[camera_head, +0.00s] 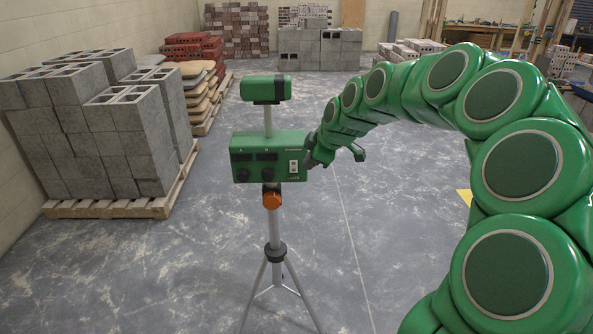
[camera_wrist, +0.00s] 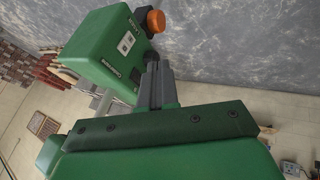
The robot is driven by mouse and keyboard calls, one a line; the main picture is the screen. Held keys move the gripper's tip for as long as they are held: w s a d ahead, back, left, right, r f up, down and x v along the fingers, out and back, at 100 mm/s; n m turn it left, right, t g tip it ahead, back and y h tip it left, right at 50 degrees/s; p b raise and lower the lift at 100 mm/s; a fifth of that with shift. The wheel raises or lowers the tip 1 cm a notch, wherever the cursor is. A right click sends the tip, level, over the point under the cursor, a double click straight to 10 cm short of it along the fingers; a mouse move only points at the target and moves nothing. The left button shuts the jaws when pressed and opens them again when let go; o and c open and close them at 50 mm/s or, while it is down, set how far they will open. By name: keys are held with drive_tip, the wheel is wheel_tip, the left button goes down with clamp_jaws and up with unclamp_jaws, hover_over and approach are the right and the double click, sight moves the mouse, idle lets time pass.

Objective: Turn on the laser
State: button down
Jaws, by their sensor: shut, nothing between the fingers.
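The laser is a green box (camera_head: 262,142) on a tripod, with a green cylindrical head (camera_head: 265,89) on a post above it. Its front has two dark knobs and a white switch plate (camera_head: 293,167) at the right. An orange knob (camera_head: 271,200) sits just below the box. My gripper (camera_head: 312,160) is at the right end of the box, close to the switch plate. In the wrist view the grey fingers (camera_wrist: 153,70) are together and empty, beside the box (camera_wrist: 92,50); the switch plate (camera_wrist: 126,43) shows past them. I cannot tell whether they touch the box or which way the switch is set.
The tripod (camera_head: 275,255) stands on open grey floor. A pallet of grey blocks (camera_head: 110,120) is at the left, with stacked bags (camera_head: 200,85) behind it. Brick and block stacks (camera_head: 318,50) line the back. The floor between is clear.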

sight(297, 170)
drive_tip(key=shift+w+d+f, duration=0.1)
drive_tip(key=shift+w+d, duration=0.05)
drive_tip(key=shift+w, duration=0.4)
drive_tip(key=shift+f, duration=0.1)
drive_tip(key=shift+w+a+f, duration=0.6)
drive_tip(key=shift+w+f, duration=0.8)
drive_tip(key=shift+f, duration=0.05)
drive_tip(key=shift+w+a+f, duration=0.6)
drive_tip(key=shift+w+f, duration=0.8)
drive_tip(key=shift+w+a+f, duration=0.6)
drive_tip(key=shift+w+f, duration=0.8)
drive_tip(key=shift+f, duration=0.05)
